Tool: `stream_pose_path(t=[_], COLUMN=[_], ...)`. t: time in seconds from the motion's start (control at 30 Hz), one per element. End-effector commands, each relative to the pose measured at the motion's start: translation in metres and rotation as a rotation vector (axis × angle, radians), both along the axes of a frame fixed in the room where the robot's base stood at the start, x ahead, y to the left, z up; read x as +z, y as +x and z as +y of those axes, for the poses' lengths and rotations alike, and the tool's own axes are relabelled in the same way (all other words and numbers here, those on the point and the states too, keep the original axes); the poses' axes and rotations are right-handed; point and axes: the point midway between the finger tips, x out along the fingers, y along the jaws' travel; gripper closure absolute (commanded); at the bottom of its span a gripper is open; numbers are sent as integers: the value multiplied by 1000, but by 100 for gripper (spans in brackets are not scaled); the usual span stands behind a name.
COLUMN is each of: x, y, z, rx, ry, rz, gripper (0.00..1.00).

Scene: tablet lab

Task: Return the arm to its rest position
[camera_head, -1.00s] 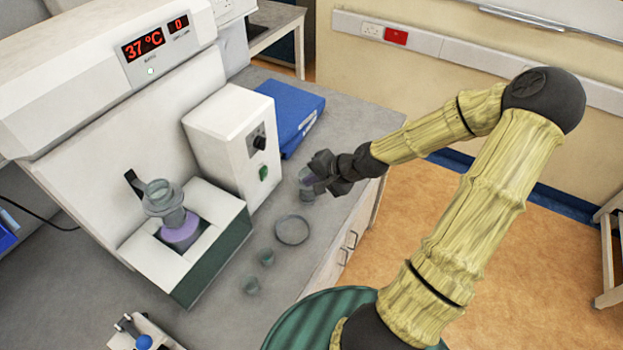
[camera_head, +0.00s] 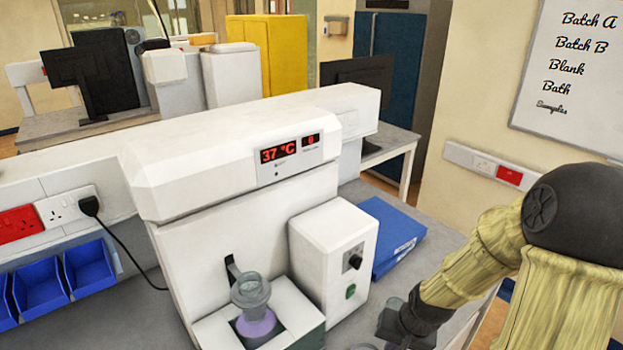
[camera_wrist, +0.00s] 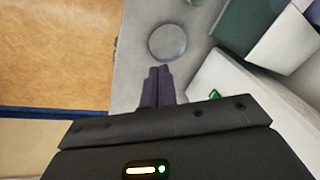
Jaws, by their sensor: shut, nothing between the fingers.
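My gripper (camera_head: 398,322) is at the lower right of the head view, over the bench by the blue folder and the white control box. In the wrist view its dark fingers (camera_wrist: 158,86) are together with nothing between them. They point towards a round shallow dish (camera_wrist: 167,42) on the grey bench, apart from it in the picture. My arm comes in from the right edge of the head view, bent at the elbow. A small clear vessel shows partly beside the gripper in the head view, largely hidden by it.
The white control box (camera_head: 331,250) stands left of my gripper. The blue folder (camera_head: 397,237) lies behind it. The white bath unit (camera_head: 215,185) reads 37 °C and holds a flask with purple liquid (camera_head: 257,325). Orange floor (camera_wrist: 55,55) is open beyond the bench edge.

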Motion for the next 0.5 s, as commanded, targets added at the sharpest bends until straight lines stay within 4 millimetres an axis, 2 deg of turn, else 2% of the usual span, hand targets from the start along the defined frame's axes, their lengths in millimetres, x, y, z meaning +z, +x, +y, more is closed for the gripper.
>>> stream_pose_path(t=[0.2,0.5], x=[34,78], y=[-20,-48], z=[8,21], rx=[141,284], ry=[-130,-204], rz=[-9,-49], gripper=[100,100])
